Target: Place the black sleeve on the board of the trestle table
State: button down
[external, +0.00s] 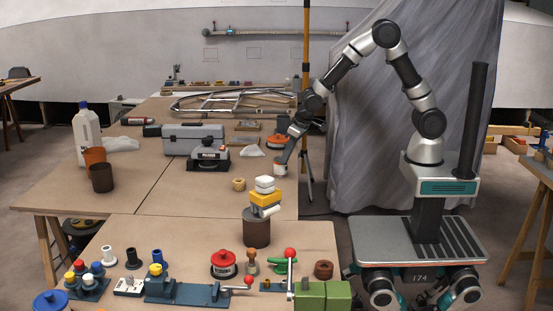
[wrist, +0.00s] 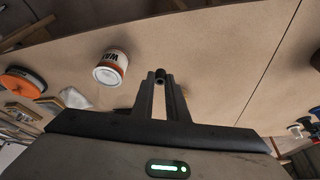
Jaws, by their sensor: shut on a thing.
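My gripper (wrist: 160,82) is shut on the black sleeve (wrist: 160,75), a small dark tube whose round end shows between the fingertips in the wrist view. In the external view my gripper (external: 286,154) points down over the right side of the trestle table. I cannot make out the held sleeve there. The bare brown board (external: 185,200) of the table shows below and left of the gripper, and it fills much of the wrist view (wrist: 215,60). The gap between sleeve and board is hard to judge.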

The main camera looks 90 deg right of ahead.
notch_tip(320, 180, up, 18)
jog(key=r, duration=0.1)
jog(key=w+a+n+y, duration=0.1)
jog(key=w+a+n, duration=0.25)
jog(key=a, duration=1.05)
jog(key=w+a+n+y, duration=0.15)
jog(key=a+n, duration=0.25)
jog(key=a, duration=1)
jog(key=s+a+f+n+g+y+b, duration=0.1)
jog(key=s+a+n, duration=0.4)
jog(key=a, duration=1)
jog(key=s+a+n+g+y, duration=0.15)
jog(key=s+a, duration=0.45)
jog(key=a, duration=0.9)
jog(key=shift+n+t, duration=0.4)
jog(key=shift+t, duration=0.15)
notch_tip(320, 180, down, 28)
jog(key=shift+r+b, duration=0.1)
jog(key=shift+b, duration=0.4)
jog(key=c, duration=1.7)
grip_release()
jog(key=shift+c, duration=0.2)
